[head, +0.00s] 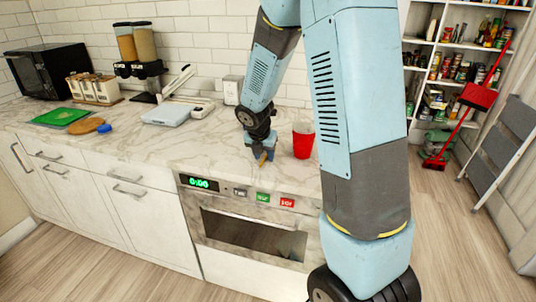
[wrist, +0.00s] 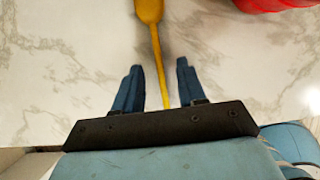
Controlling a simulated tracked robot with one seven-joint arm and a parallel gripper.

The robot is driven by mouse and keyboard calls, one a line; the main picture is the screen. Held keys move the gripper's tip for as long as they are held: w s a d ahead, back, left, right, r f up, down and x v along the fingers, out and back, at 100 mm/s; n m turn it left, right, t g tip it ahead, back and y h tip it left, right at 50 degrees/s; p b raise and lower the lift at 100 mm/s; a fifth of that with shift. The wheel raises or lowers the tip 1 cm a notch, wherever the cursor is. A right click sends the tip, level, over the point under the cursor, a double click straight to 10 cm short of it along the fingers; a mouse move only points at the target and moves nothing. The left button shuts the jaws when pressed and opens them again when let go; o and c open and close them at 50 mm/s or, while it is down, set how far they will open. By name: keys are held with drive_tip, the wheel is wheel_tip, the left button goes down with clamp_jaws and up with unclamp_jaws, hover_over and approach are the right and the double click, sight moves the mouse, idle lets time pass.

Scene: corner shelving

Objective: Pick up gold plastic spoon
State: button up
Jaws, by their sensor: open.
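The gold plastic spoon (wrist: 150,14) lies on the marble counter. In the wrist view its bowl is at the top edge, partly cut off, and its handle runs down between my two fingers. My gripper (wrist: 159,82) is open, with blue fingers on either side of the handle and a gap on both sides. In the head view my gripper (head: 262,156) is low over the counter's front part, above the oven. The spoon is mostly hidden there behind the gripper; I cannot tell its outline.
A red cup (head: 303,140) stands on the counter just right of my gripper; its red edge shows in the wrist view (wrist: 278,4). A white scale-like device (head: 172,114) and a blue item (head: 105,128) are further left. The counter between them and my gripper is clear.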

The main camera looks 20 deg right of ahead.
drive_tip(key=shift+f, duration=0.15)
drive_tip(key=shift+c, duration=0.2)
clamp_jaws()
